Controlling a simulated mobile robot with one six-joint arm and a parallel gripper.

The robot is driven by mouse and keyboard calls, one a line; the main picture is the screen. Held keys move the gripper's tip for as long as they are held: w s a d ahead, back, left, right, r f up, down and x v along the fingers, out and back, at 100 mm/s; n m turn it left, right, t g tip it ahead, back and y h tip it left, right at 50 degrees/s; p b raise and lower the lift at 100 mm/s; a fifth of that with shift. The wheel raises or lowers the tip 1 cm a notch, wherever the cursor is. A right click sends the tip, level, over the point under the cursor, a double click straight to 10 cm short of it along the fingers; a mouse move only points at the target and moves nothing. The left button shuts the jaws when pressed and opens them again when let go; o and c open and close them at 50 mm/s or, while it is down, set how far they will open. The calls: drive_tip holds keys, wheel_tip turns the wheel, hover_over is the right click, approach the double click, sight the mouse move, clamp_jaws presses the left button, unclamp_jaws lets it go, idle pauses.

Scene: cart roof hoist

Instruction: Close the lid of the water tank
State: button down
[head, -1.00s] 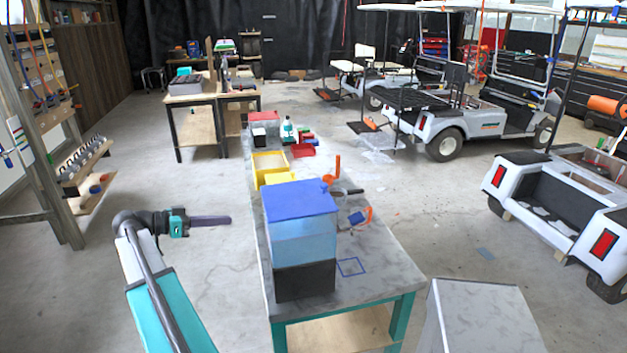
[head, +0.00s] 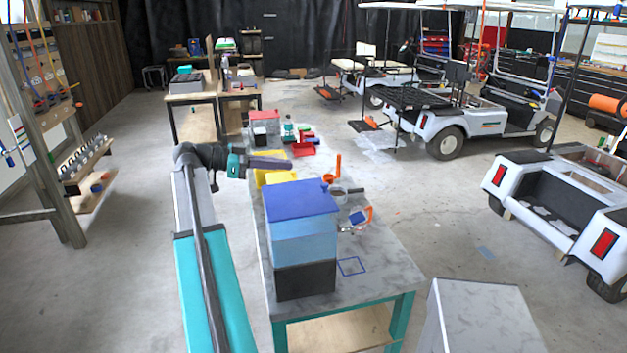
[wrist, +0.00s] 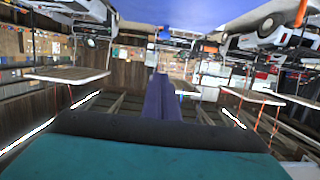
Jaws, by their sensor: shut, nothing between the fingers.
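The water tank (head: 303,243) stands on the near end of the long workbench. It has a light-blue body on a black base. Its blue lid (head: 298,202) lies over the top, with a small knob at the right rear; I cannot tell whether it sits fully down. My gripper (head: 289,163) is shut and empty, its purple fingers pointing right. In the picture it is just above the lid's far edge and apart from it. The wrist view shows the shut fingers (wrist: 158,85) and a blue surface at the top edge, which I cannot identify for sure.
Behind the tank are a yellow bin (head: 276,177), a red tray (head: 303,149) and an orange-handled cup. A blue square outline (head: 351,266) marks the bare bench top (head: 375,280) right of the tank. A grey box (head: 480,315) stands at the front right.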

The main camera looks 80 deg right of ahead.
drive_tip(key=shift+s, duration=0.15)
drive_tip(key=p, duration=0.5)
hover_over(315, 194)
wheel_tip(315, 194, down, 2)
drive_tip(key=shift+a+f, duration=0.1)
drive_tip(key=shift+f, duration=0.15)
drive_tip(key=shift+f+p, duration=0.6)
drive_tip(key=shift+f, duration=1.25)
drive_tip(key=shift+f+b, duration=0.2)
drive_tip(key=shift+b, duration=0.1)
